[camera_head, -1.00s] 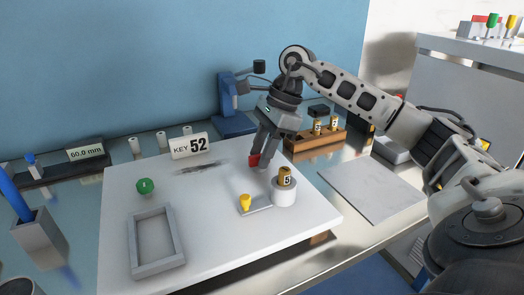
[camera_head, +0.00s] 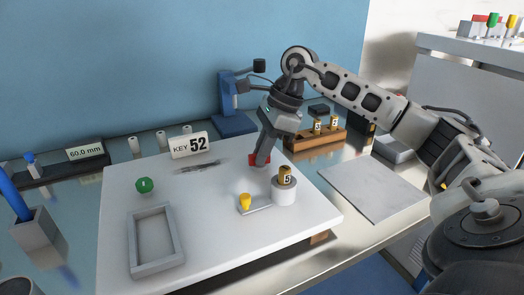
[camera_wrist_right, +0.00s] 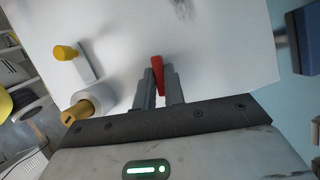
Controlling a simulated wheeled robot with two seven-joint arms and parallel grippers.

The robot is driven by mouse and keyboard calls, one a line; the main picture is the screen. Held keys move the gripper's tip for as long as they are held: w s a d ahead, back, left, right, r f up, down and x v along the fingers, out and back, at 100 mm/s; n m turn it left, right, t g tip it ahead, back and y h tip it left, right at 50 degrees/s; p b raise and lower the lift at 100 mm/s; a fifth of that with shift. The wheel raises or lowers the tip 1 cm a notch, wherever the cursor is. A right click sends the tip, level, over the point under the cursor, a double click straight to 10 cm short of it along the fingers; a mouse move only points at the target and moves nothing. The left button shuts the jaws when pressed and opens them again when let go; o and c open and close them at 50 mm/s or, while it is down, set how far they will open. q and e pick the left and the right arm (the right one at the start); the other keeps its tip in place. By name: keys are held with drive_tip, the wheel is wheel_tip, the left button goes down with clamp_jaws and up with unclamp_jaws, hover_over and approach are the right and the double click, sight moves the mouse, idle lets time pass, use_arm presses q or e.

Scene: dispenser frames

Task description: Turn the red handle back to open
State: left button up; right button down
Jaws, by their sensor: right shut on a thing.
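The red handle (camera_head: 254,159) stands on the white board (camera_head: 215,245), at the right of the board's far half. My right gripper (camera_head: 262,163) reaches down to it from above and is shut on it. In the right wrist view the red handle (camera_wrist_right: 158,68) shows between the two grey fingers (camera_wrist_right: 159,88). The fingers hide its lower part, so I cannot tell its exact angle on the board. My left gripper is not in view.
On the board are a yellow handle (camera_head: 245,202) with a grey bar, a green knob (camera_head: 145,185), a grey frame (camera_head: 133,250), a "KEY 52" sign (camera_head: 190,147) and a white cylinder (camera_head: 284,196) holding a canister (camera_head: 286,176) marked 5. A wooden rack (camera_head: 326,139) stands behind.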

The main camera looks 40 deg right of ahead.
drive_tip(key=m, duration=0.2)
drive_tip(key=shift+m+t+h+b, duration=0.3)
drive_tip(key=shift+t+h, duration=0.1)
drive_tip(key=m, duration=0.2)
drive_tip(key=shift+s+a+m+t+h, duration=0.1)
drive_tip(key=shift+m+t+h, duration=0.2)
drive_tip(key=shift+h, duration=0.1)
drive_tip(key=m+h, duration=0.1)
drive_tip(key=m, duration=0.2)
drive_tip(key=shift+a+m+t+b, duration=0.1)
drive_tip(key=shift+m+t+b, duration=0.2)
drive_tip(key=shift+t, duration=0.1)
drive_tip(key=m+h, duration=0.1)
drive_tip(key=m, duration=0.2)
drive_tip(key=m+h, duration=0.1)
drive_tip(key=m, duration=0.2)
drive_tip(key=shift+a+r+h, duration=0.1)
drive_tip(key=shift+a+h, duration=0.05)
drive_tip(key=shift+h, duration=0.15)
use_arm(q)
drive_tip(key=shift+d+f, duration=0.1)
use_arm(e)
drive_tip(key=shift+m, duration=0.4)
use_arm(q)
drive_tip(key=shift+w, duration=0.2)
use_arm(e)
drive_tip(key=c, duration=1.5)
unclamp_jaws()
